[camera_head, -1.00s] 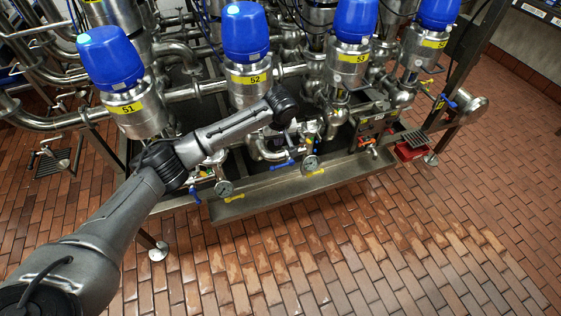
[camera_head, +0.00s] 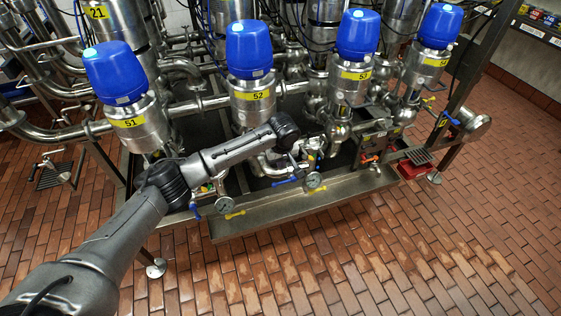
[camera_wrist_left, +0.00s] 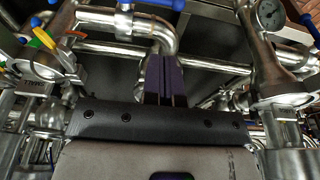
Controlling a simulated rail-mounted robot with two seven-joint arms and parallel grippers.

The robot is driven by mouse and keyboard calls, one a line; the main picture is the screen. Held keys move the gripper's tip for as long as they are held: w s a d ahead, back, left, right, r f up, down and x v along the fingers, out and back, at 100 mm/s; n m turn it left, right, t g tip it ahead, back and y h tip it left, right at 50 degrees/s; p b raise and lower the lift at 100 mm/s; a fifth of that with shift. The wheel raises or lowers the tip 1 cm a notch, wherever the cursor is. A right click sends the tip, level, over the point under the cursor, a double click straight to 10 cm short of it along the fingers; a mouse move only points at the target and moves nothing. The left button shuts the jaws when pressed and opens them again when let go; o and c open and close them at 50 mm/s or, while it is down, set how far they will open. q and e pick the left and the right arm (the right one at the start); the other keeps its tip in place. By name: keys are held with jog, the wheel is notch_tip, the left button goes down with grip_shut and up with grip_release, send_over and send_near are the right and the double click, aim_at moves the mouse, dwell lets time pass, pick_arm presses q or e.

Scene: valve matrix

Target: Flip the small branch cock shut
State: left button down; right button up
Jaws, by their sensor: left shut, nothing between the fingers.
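Several small cocks with coloured levers sit low on the valve rack; I cannot tell which is the small branch cock. In the head view, one blue lever (camera_head: 285,181) and one yellow lever (camera_head: 316,189) are near the middle, with another blue lever (camera_head: 195,210) and yellow lever (camera_head: 235,214) to the left. My left arm reaches over the rack edge; its fingers are hidden there behind the wrist. In the left wrist view, my left gripper (camera_wrist_left: 168,70) is shut and empty before a bent steel pipe. A blue lever (camera_wrist_left: 165,4) lies beyond it, apart from the fingertips.
Large valves with blue caps (camera_head: 249,50) stand behind. Pressure gauges (camera_head: 223,205) hang at the front, and one shows in the left wrist view (camera_wrist_left: 270,14). Pipes crowd both sides of my gripper. A steel trough (camera_head: 270,212) runs along the front; the brick floor (camera_head: 400,250) is clear.

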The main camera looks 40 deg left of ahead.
aim_at(284, 182)
pick_arm(q)
jog(key=b+x, duration=0.1)
jog(key=x, duration=0.2)
jog(key=b+x, duration=0.1)
jog(key=x, duration=0.1)
jog(key=d+b+x, duration=0.1)
jog(key=x, duration=0.2)
jog(key=shift+s+a+f, duration=0.1)
jog(key=shift+s+f, duration=0.1)
jog(key=shift+f, duration=0.25)
jog(key=shift+s+f+b, duration=0.1)
jog(key=shift+f+b, duration=0.3)
jog(key=shift+f, duration=0.25)
